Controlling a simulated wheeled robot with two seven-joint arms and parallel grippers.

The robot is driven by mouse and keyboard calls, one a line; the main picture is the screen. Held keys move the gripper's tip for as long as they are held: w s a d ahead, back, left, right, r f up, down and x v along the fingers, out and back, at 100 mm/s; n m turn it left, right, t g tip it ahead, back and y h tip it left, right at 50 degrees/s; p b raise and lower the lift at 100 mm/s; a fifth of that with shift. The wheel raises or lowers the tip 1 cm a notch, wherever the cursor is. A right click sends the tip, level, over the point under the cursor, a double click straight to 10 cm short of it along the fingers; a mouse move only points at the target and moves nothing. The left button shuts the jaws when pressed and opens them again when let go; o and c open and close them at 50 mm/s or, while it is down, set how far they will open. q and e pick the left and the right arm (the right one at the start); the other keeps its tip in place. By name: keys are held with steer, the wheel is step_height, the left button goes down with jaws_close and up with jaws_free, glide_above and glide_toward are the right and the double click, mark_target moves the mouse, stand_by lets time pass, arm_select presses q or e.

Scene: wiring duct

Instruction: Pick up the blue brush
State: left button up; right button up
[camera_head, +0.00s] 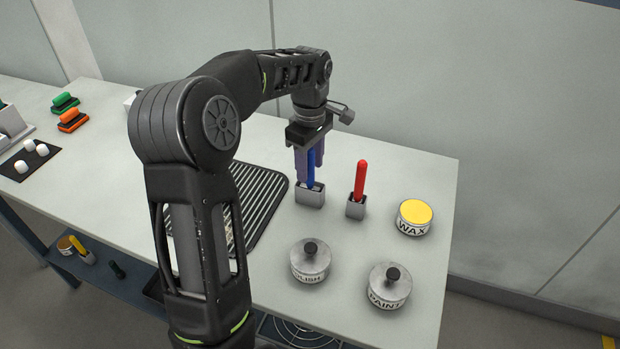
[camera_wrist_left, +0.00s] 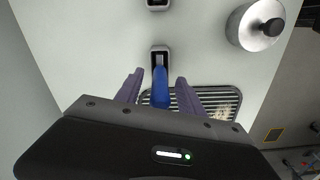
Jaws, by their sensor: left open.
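The blue brush (camera_head: 310,168) stands upright in a small grey holder (camera_head: 310,195) on the table. In the left wrist view the blue brush (camera_wrist_left: 160,88) lies between the two purple fingers, with its holder (camera_wrist_left: 160,52) just beyond. My left gripper (camera_head: 309,160) is open around the brush handle, pointing down over the holder. In the left wrist view my left gripper (camera_wrist_left: 159,84) shows a gap on each side of the handle. The brush's lower end is hidden in the holder. My right gripper is not in view.
A red brush (camera_head: 360,180) stands in a second holder (camera_head: 356,208) to the right. The wax tin (camera_head: 414,216), polish tin (camera_head: 310,260) and paint tin (camera_head: 389,286) stand nearby. A ribbed black rack (camera_head: 264,205) lies left of the holder. A wall rises behind the table.

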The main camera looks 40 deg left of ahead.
arm_select(q)
jaws_close()
stand_by(0.4)
